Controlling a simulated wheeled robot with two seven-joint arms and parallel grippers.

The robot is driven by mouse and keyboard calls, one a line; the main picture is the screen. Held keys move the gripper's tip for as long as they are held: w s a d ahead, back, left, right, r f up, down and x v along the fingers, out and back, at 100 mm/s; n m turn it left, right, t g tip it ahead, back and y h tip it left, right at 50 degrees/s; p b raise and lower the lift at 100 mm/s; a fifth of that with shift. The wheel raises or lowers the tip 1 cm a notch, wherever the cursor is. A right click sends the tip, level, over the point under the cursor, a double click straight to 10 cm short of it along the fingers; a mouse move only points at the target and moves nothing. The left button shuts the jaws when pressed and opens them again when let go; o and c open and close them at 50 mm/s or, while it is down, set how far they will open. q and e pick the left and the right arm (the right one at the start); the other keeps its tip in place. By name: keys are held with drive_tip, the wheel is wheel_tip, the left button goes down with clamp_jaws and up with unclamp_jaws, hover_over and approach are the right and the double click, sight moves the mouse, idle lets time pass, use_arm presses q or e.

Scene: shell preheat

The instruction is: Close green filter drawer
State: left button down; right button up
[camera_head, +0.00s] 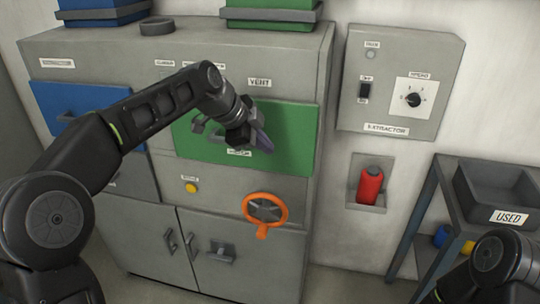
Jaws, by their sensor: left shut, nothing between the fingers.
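The green filter drawer (292,138) is in the upper right of the grey cabinet, below a "VENT" label. Its front looks close to the cabinet face; I cannot tell whether a gap is left behind it. My left gripper (262,141) is shut and empty, in front of the green drawer's middle. The gripper and wrist hide part of the drawer front and its handle. I cannot tell whether the fingertips touch it. My right arm shows only at the lower right corner, and its gripper is not visible.
A blue drawer (75,105) is at the left of the cabinet (155,235). An orange ring handle (265,209) sits below the green drawer. A control box (400,85), a red cylinder (370,185) in a niche and a shelf with a "USED" bin (497,192) are to the right.

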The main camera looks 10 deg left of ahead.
use_arm(q)
drive_tip(key=v, duration=0.5)
drive_tip(key=shift+s+a+r, duration=0.1)
drive_tip(key=shift+s+r, duration=0.05)
drive_tip(key=d+f+n+g, duration=0.1)
drive_tip(key=d+f+n, duration=0.1)
drive_tip(key=f, duration=0.7)
drive_tip(key=d+f+n, duration=0.1)
drive_tip(key=f+n, duration=0.2)
drive_tip(key=f, duration=0.7)
drive_tip(key=s+d+f+n+g, duration=0.1)
drive_tip(key=s+f+n, duration=0.25)
drive_tip(key=f, duration=0.55)
drive_tip(key=s+d+f+n+g, duration=0.15)
drive_tip(key=s+f, duration=0.25)
drive_tip(key=f, duration=0.6)
drive_tip(key=s+d+f+n, duration=0.1)
drive_tip(key=s+f+n, duration=0.3)
drive_tip(key=s, duration=0.9)
drive_tip(key=s+d+f+n+g, duration=0.1)
drive_tip(key=s+f+n, duration=0.4)
drive_tip(key=s+f, duration=0.6)
drive_tip(key=shift+s+f+y, duration=0.2)
drive_tip(key=shift+s+y, duration=0.2)
drive_tip(key=shift+s, duration=0.75)
drive_tip(key=shift+f+b, duration=0.15)
drive_tip(key=shift+b, duration=0.15)
